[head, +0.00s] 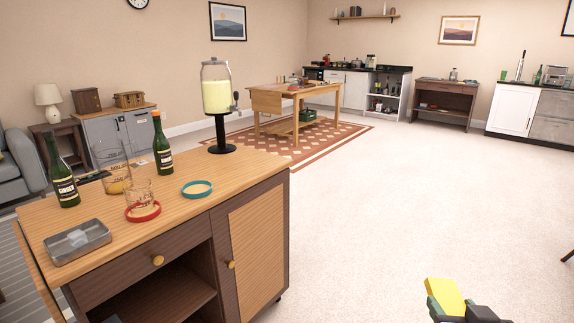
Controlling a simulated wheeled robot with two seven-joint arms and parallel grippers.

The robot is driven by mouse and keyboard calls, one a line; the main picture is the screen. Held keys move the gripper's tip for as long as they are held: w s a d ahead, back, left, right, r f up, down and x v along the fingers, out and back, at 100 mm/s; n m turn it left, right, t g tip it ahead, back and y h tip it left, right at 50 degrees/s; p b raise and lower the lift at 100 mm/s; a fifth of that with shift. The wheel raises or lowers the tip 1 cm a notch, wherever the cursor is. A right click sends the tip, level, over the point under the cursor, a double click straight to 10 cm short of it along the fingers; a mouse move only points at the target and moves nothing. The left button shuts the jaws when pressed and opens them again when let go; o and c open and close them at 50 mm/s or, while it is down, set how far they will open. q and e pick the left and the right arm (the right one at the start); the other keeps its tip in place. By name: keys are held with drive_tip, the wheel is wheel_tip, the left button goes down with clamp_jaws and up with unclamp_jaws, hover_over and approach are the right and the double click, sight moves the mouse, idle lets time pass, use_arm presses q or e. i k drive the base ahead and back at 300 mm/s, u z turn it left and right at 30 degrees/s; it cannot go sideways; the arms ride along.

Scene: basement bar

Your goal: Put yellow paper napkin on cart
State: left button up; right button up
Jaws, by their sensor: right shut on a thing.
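The yellow paper napkin (443,292) shows at the bottom right of the head view as a small yellow block shape with a greenish side. My right gripper (459,309) is shut on it and holds it over the pale floor, to the right of the cart and apart from it. The cart (240,179) stands at the left, with a light wooden top, a drawer, an open shelf and a door, and a small caster shows under its right corner. My left gripper is not in view.
On the cart top stand two green bottles (163,148), glasses (117,170), a drink dispenser (216,95), a metal tray (78,241), a red ring (143,211) and a teal ring (197,189). The top's front right part is bare. The carpet (400,210) right of the cart is clear.

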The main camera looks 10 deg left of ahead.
sight(231, 173)
drive_tip(key=u, duration=0.4)
drive_tip(key=i, duration=0.95)
drive_tip(key=u, duration=0.75)
